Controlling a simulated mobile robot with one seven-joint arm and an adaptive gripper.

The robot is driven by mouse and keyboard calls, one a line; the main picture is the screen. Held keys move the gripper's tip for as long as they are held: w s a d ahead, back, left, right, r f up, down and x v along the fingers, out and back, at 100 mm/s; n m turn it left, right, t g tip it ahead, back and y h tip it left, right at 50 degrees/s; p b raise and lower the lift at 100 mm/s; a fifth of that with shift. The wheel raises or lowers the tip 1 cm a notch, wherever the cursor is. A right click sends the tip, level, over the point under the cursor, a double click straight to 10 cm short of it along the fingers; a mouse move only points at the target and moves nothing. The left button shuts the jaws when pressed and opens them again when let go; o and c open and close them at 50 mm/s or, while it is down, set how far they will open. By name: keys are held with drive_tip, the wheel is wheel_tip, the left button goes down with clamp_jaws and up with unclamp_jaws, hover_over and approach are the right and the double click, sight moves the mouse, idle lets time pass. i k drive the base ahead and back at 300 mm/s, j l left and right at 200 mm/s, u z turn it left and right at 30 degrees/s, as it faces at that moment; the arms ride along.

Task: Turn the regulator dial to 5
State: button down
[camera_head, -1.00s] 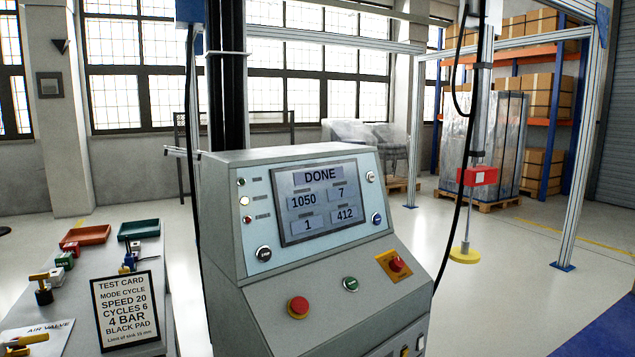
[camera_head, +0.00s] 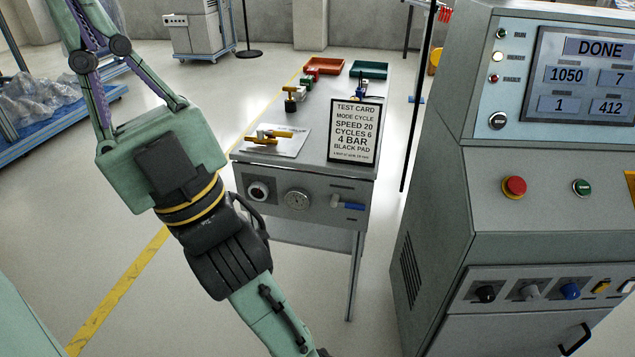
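The regulator dial is a round knob (camera_head: 258,191) with a dark centre and pale rim at the left of the bench's front panel. Its setting is too small to read. A round pressure gauge (camera_head: 297,199) sits just right of it, and a blue-handled lever (camera_head: 347,206) further right. My gripper (camera_head: 97,48) is at the upper left, close to the camera and pointing up. Its tips are cut off by the top edge, so its opening cannot be judged. It is apart from the knob, with no held object visible.
The bench (camera_head: 242,157) carries a test card (camera_head: 355,131), valve parts (camera_head: 272,136) and red (camera_head: 325,66) and green (camera_head: 368,69) trays. The control cabinet (camera_head: 440,215) stands close on the right. Clear floor lies before the bench. A cart with wrapped goods (camera_head: 35,105) is at the left.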

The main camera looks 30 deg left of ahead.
sight(259, 192)
drive_tip(key=u, duration=1.3)
